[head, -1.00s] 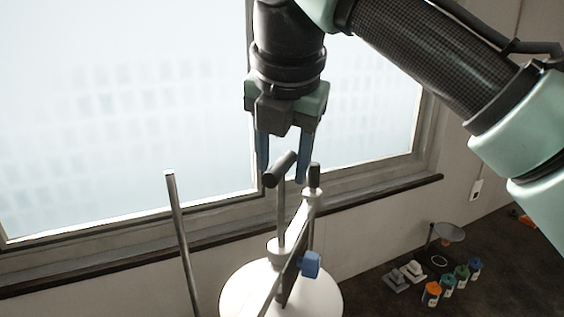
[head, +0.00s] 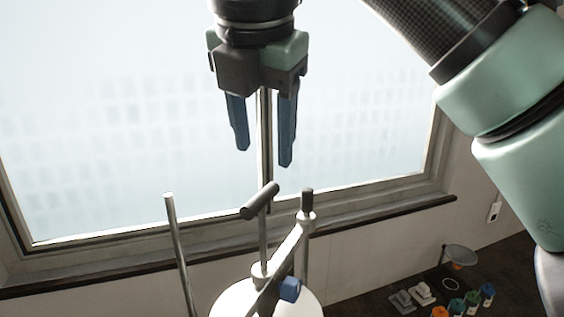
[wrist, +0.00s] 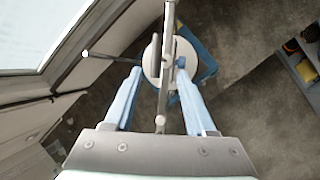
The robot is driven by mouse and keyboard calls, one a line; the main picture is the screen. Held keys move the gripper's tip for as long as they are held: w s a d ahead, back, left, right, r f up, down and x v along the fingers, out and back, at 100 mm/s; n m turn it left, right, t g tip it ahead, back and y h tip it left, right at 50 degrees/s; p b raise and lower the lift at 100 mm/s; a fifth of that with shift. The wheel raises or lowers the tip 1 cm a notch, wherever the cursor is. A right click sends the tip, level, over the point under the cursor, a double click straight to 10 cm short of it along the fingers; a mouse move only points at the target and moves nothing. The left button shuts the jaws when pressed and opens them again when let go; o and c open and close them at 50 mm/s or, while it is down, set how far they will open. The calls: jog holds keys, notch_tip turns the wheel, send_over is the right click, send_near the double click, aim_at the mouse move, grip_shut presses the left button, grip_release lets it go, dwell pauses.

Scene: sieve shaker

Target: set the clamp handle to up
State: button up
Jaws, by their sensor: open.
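The clamp's dark T-shaped handle (head: 260,201) stands on a thin upright rod above the white round lid (head: 225,305) in the head view. A pale clamp bar (head: 289,244) crosses the lid, with a blue knob (head: 290,289) on its side. My gripper (head: 264,157) is open and empty, pointing down above the handle, with clear space between its fingertips and the handle. In the wrist view my gripper (wrist: 158,73) spreads its blue fingers on either side of the clamp bar (wrist: 167,45). The lower part of the shaker is out of the head view.
A bare metal rod (head: 179,255) rises left of the lid, and a dark-capped post (head: 307,215) stands right of the handle. Small bottles (head: 472,299) and a balance-like dish (head: 460,254) are at the lower right. A window (head: 110,130) lies behind.

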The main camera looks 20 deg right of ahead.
jog(key=w+a+f+m+t+y+b, duration=0.1)
jog(key=w+a+m+t+y+b, duration=0.3)
jog(key=a, duration=0.6)
jog(key=w+a+f+m+t+y+b, duration=0.15)
jog(key=a+t+y+b, duration=0.4)
jog(key=a, duration=0.55)
jog(key=s+d+f+m+t+h+b, duration=0.1)
jog(key=s+d+m+t+h+b, duration=0.3)
jog(key=s+m, duration=0.4)
jog(key=s+d+f+m+t+h+b, duration=0.2)
jog(key=s+d+m+t+h+b, duration=0.2)
jog(key=m, duration=0.9)
jog(key=s+d+t, duration=0.3)
jog(key=s+t, duration=0.1)
jog(key=t, duration=0.1)
jog(key=shift+d, duration=0.3)
